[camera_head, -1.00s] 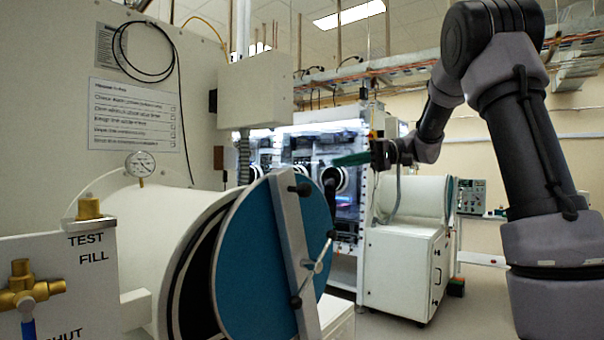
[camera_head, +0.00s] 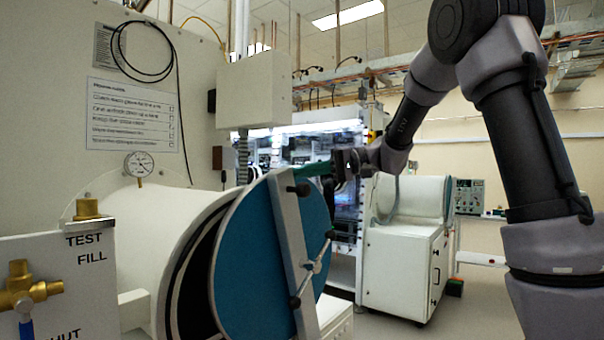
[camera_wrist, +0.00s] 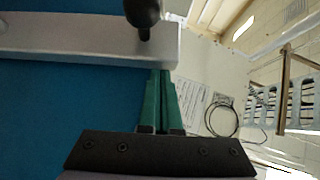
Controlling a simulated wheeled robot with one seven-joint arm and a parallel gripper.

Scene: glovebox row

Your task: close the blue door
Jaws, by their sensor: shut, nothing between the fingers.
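The blue door (camera_head: 245,255) is a round disc at the mouth of a white horizontal cylinder (camera_head: 150,225). It stands ajar, with a dark gap along its left side. A pale bar (camera_head: 290,245) with black knobs and a spoked handle (camera_head: 312,268) crosses its face. My gripper (camera_head: 300,170) has green fingers, shut and empty, beside the bar's upper end. In the wrist view the blue door (camera_wrist: 60,110) fills the left, and the fingers (camera_wrist: 162,75) reach up to the bar (camera_wrist: 90,38). I cannot tell whether they touch it.
A valve panel (camera_head: 70,285) with a brass valve stands at front left. A pressure gauge (camera_head: 138,164) sits on top of the cylinder. A white cabinet (camera_head: 400,270) stands behind to the right. The floor at right is clear.

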